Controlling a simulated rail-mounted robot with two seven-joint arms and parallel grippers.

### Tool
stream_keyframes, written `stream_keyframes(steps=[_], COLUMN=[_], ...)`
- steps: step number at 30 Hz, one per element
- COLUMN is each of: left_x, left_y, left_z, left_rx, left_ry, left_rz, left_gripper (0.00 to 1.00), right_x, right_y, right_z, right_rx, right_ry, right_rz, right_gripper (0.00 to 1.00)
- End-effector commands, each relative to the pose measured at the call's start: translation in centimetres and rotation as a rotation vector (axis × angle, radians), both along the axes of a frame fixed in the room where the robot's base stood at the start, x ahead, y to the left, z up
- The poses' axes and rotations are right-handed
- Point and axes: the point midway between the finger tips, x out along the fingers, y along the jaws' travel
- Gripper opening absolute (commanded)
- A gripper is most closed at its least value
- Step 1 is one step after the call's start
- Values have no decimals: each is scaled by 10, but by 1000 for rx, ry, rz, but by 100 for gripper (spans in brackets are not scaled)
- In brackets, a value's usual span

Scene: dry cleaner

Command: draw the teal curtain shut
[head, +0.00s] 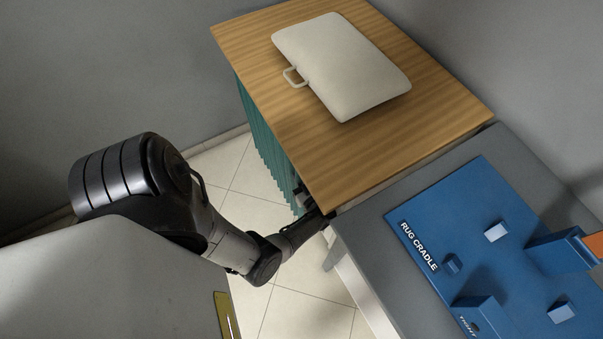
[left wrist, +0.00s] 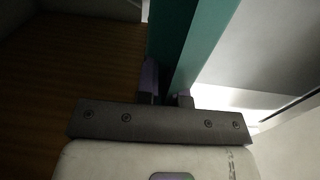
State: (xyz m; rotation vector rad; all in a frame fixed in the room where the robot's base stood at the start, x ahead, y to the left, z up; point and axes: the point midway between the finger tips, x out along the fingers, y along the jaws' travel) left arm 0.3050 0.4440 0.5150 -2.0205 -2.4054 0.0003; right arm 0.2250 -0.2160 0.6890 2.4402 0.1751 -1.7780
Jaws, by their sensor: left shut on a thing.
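The teal curtain (head: 262,140) hangs along the left side of a wood-topped cabinet (head: 235,45), below its edge. Its pleats show from the back corner towards the front. My left gripper (head: 302,197) is at the front end of the curtain, under the cabinet top's near corner, partly hidden by that top. In the left wrist view the gripper (left wrist: 168,98) has its fingers on either side of a teal edge of the curtain (left wrist: 200,50) and is shut on it. My right gripper is in neither view.
A cream cushion-like case (head: 340,65) with a handle lies on the cabinet top. A grey table (head: 365,240) with a blue board marked "RUG CRADLE" (head: 415,225) stands close at the right. Tiled floor (head: 235,170) is open left of the curtain.

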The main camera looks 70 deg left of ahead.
Motion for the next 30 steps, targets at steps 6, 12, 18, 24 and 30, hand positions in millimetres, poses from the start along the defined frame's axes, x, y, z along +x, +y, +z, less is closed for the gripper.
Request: stream_keyframes(steps=[6, 12, 18, 24, 30], left_x=[-1, -1, 0, 0, 0], left_y=[-1, -1, 0, 0, -2], left_z=[-1, -1, -1, -1, -1], left_rx=[-3, -3, -2, -1, -2], left_ry=[0, 0, 1, 0, 0], left_rz=[0, 0, 1, 1, 0], left_gripper=[0, 17, 34, 34, 34], right_x=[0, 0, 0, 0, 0], right_y=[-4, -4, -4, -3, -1], right_z=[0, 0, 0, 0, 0], right_rx=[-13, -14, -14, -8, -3], right_ry=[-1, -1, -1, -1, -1], right_rz=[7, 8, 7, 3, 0], right_gripper=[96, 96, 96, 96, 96])
